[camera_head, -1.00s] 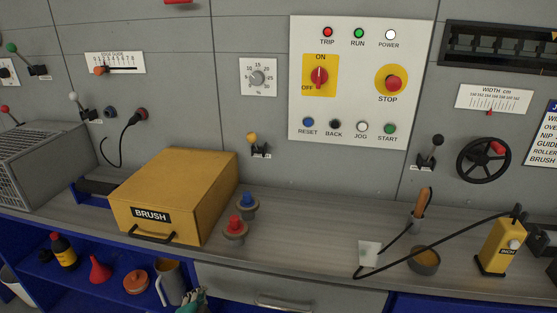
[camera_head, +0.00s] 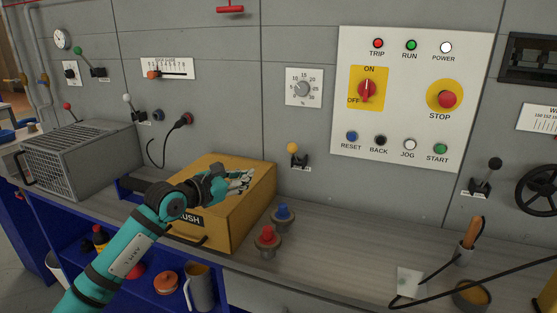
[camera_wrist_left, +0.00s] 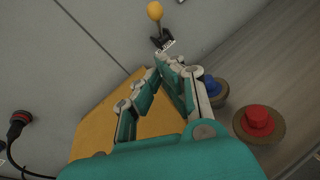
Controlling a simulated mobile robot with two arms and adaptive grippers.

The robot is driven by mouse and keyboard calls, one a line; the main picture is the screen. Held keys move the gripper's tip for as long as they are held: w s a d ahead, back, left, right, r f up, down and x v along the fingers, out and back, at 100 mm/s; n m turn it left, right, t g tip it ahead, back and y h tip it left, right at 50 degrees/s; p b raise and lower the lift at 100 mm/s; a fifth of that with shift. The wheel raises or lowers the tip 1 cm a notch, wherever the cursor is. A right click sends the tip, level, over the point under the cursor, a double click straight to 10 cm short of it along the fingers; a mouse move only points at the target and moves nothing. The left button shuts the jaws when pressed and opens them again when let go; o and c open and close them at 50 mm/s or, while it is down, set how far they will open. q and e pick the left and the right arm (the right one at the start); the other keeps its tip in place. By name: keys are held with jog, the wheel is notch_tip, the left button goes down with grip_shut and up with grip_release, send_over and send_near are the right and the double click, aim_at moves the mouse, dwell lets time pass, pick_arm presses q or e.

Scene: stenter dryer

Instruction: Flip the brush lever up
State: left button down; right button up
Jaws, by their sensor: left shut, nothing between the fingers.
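A small lever with a yellow knob (camera_head: 292,148) stands on the grey wall panel, right of the yellow box marked BRUSH (camera_head: 248,208). The label under the lever is too small to read. The lever also shows at the top of the left wrist view (camera_wrist_left: 155,12), just beyond my fingertips. My left gripper (camera_head: 243,181) is over the top of the yellow box, pointing right towards the lever and apart from it. Its fingers (camera_wrist_left: 168,62) are closed together with nothing between them. My arm hides part of the BRUSH lettering. My right gripper is not in view.
A blue button (camera_head: 282,212) and a red button (camera_head: 268,236) stand on the counter right of the box. A control panel (camera_head: 410,95) is on the wall to the right. A black plug and cable (camera_head: 185,121) hang left of the lever. The counter's middle is clear.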

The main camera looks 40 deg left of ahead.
pick_arm(q)
jog(key=p, duration=0.2)
send_near(295, 155)
notch_tip(295, 155, down, 3)
jog(key=a, duration=0.2)
jog(key=shift+w+d+r+p, duration=0.25)
jog(key=shift+w+r+p, duration=0.1)
jog(key=shift+w, duration=0.25)
jog(key=shift+w+d+r+p, duration=0.2)
jog(key=shift+w+r, duration=0.1)
jog(key=shift+w, duration=0.3)
jog(key=shift+w+d+r+p, duration=0.25)
jog(key=shift+w+r+p, duration=0.1)
jog(key=shift+w, duration=0.25)
jog(key=w+r+g+p, duration=0.1)
jog(key=p, duration=0.2)
jog(key=r+g+p, duration=0.1)
jog(key=g+p, duration=0.1)
jog(key=p, duration=0.1)
jog(key=w+r+n+g+p, duration=0.1)
jog(key=p, duration=0.2)
jog(key=shift+w+a+r+g+p, duration=0.3)
jog(key=shift+w+a, duration=0.05)
